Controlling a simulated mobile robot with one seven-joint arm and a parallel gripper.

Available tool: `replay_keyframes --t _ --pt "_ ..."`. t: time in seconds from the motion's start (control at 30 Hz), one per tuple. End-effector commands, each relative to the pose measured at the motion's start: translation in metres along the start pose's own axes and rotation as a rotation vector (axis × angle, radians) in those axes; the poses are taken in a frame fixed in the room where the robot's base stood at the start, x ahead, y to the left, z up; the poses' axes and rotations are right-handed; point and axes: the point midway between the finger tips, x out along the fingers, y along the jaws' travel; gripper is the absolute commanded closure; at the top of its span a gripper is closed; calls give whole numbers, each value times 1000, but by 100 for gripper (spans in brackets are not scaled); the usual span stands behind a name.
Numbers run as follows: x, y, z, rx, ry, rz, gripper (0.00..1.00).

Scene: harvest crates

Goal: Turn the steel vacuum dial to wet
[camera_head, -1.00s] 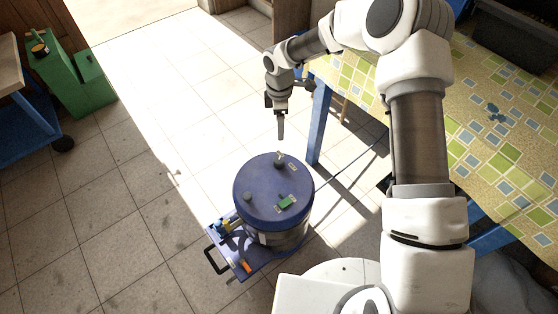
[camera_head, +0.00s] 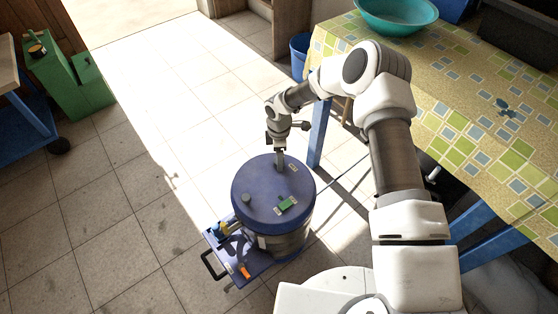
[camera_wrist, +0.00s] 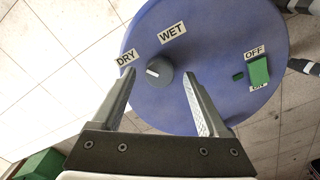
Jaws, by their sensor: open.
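The vacuum is a steel drum with a blue lid (camera_head: 262,187); the lid fills much of the wrist view (camera_wrist: 220,45). Its round grey dial (camera_wrist: 159,73) has a white mark pointing up-left toward the DRY label (camera_wrist: 126,58). The WET label (camera_wrist: 172,32) is above and slightly right of the dial. My gripper (camera_head: 280,164) points down over the lid's far edge and hides the dial in the head view. In the wrist view my gripper (camera_wrist: 160,75) is open, with one finger on each side of the dial. I cannot tell whether they touch it.
A green OFF/ON switch (camera_wrist: 259,70) is on the lid, right of the dial. A blue base (camera_head: 240,262) with a black handle sits under the drum. A table with a checked cloth (camera_head: 470,110) stands right.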

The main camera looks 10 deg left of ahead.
Motion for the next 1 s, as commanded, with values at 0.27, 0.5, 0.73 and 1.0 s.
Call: replay_keyframes --t 0.27,0.5,0.73,1.0 --pt "13 0 0 0 0 2 24" --pt "12 0 0 0 0 1 34" --pt "12 0 0 0 0 1 76" --pt "12 0 0 1 0 1 100"
